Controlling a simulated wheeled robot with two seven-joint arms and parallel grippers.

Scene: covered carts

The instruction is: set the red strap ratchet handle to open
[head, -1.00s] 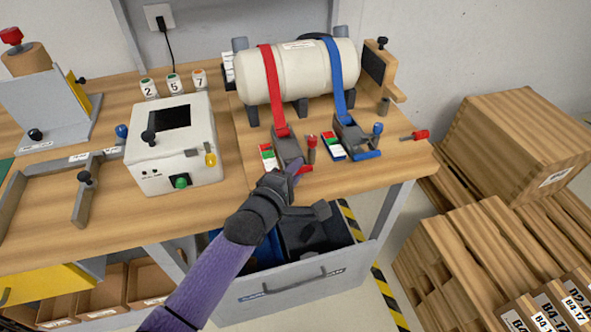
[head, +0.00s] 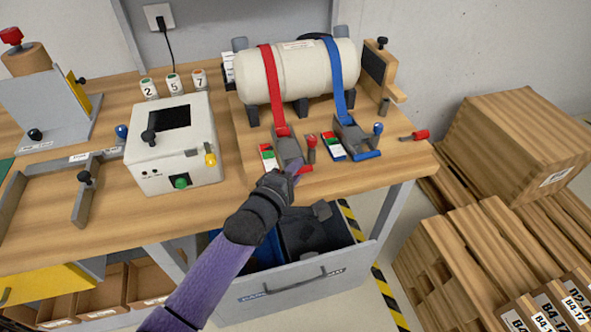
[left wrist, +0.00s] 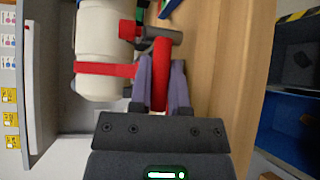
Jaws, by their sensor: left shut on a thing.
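The red strap (head: 270,85) runs over a white cylinder down to its grey ratchet (head: 287,147) at the bench's front edge. The ratchet's red handle (head: 304,170) is low at the front, partly hidden by my left gripper (head: 290,172). In the left wrist view the red handle (left wrist: 160,72) lies between the two purple fingers of my left gripper (left wrist: 162,72), which is shut on it. The red strap also shows there (left wrist: 103,70). My right gripper is not in view.
Just right stands the blue strap (head: 338,75) with its ratchet and blue handle (head: 367,155). A red-topped post (head: 311,150) is close beside the red ratchet. A white control box (head: 170,145) stands to the left. An open drawer (head: 305,280) lies below.

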